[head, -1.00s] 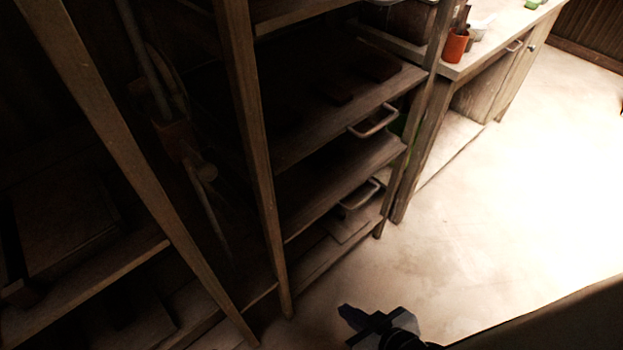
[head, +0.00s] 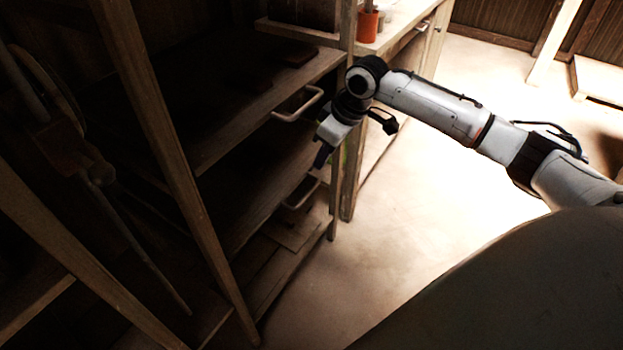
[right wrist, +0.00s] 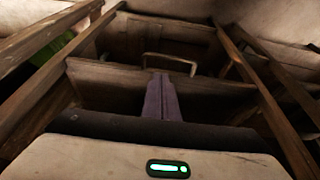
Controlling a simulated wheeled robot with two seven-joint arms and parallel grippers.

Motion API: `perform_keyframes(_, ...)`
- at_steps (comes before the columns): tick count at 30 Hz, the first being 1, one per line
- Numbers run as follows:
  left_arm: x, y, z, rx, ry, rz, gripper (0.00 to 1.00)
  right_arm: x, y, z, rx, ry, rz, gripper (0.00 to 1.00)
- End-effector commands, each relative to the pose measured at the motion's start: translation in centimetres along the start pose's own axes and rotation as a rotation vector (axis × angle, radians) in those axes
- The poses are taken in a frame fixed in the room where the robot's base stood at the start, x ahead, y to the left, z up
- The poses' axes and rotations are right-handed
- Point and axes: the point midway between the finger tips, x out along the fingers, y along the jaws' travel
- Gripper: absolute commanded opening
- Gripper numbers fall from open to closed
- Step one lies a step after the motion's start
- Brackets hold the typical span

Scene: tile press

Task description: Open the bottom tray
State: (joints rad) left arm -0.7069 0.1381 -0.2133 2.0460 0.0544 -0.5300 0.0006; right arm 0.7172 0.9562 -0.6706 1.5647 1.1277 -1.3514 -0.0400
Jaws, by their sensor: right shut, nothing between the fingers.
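The wooden rack holds the trays. The lower tray's handle (head: 302,193) is a pale loop low on the rack, near its right post, in the head view. An upper handle (head: 298,104) sits on the shelf above it. My right gripper (head: 321,160) is shut and empty, pointing down between the heights of the two handles, by the rack's front. In the right wrist view its closed fingers (right wrist: 162,98) point toward a handle (right wrist: 170,62) on a wooden front; I cannot tell which handle that is. My left gripper is not in view.
A workbench (head: 400,28) with an orange cup (head: 367,24) stands behind the rack. Rack posts (head: 165,130) frame the dark shelves. The pale floor (head: 400,215) to the right is clear. A low wooden piece (head: 600,78) is at the far right.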

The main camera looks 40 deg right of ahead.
Motion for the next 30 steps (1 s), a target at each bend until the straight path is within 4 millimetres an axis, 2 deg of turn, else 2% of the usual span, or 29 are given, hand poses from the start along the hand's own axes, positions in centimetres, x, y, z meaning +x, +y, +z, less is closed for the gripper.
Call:
perform_keyframes(2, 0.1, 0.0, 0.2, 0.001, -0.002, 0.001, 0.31, -0.1, 0.6, -0.1, 0.01, 0.0, 0.001, 0.0)
perform_keyframes(5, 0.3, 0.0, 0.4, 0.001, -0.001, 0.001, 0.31, 0.8, 0.6, -0.1, 0.013, 0.001, -0.001, 0.0)
perform_keyframes(12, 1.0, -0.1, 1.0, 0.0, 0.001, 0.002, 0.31, 5.3, 0.6, -0.1, 0.012, 0.001, 0.0, 0.0)
perform_keyframes(18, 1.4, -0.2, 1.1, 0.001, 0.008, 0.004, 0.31, 8.2, 0.6, -0.2, 0.012, 0.002, 0.001, 0.0)
perform_keyframes(24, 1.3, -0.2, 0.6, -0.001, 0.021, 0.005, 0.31, 9.4, 0.6, -0.2, 0.011, 0.003, 0.002, 0.0)
perform_keyframes(30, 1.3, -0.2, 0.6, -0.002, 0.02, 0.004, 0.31, 9.4, 0.6, -0.2, 0.011, 0.003, 0.002, 0.0)
